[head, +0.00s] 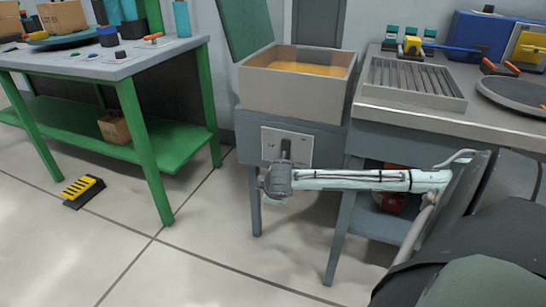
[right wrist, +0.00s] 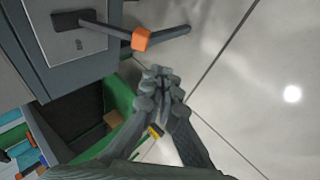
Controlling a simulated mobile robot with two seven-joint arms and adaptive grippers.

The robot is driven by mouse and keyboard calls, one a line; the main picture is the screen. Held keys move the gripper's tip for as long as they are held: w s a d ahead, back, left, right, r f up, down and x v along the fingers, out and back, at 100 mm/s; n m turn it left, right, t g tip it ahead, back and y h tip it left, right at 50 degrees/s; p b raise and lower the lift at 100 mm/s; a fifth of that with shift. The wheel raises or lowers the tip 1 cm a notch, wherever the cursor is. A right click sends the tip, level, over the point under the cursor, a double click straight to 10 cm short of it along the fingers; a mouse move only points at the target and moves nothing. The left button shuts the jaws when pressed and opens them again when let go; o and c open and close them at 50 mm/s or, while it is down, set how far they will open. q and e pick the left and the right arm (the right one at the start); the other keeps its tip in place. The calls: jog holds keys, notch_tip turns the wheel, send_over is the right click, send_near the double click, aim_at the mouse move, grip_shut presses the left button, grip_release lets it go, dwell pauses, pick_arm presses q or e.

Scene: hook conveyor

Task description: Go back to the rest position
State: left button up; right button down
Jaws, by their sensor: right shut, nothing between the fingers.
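My right arm reaches in from the right in the head view, and its gripper (head: 276,182) is in front of a grey cabinet. In the right wrist view the fingers of the right gripper (right wrist: 161,84) are together, with nothing between them. A pale plate (head: 298,146) on the cabinet front carries a dark lever, partly hidden by the gripper in the head view. My left gripper is not in view.
A box with an orange inside and raised green lid (head: 245,28) tops the cabinet (head: 320,125). A grey counter with a ribbed tray (head: 413,96) stands right. A green-legged workbench (head: 150,150) stands left. A black-and-yellow block (head: 83,191) lies on the floor. Floor between is clear.

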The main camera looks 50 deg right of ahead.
dwell(0.5)
jog(key=s+a+f+m+g+y, duration=0.3)
jog(key=s+a+f+m+y, duration=0.1)
jog(key=s+a+f, duration=1.4)
notch_tip(320, 180, down, 3)
jog(key=shift+a+m, duration=0.5)
jog(key=shift+a, duration=0.15)
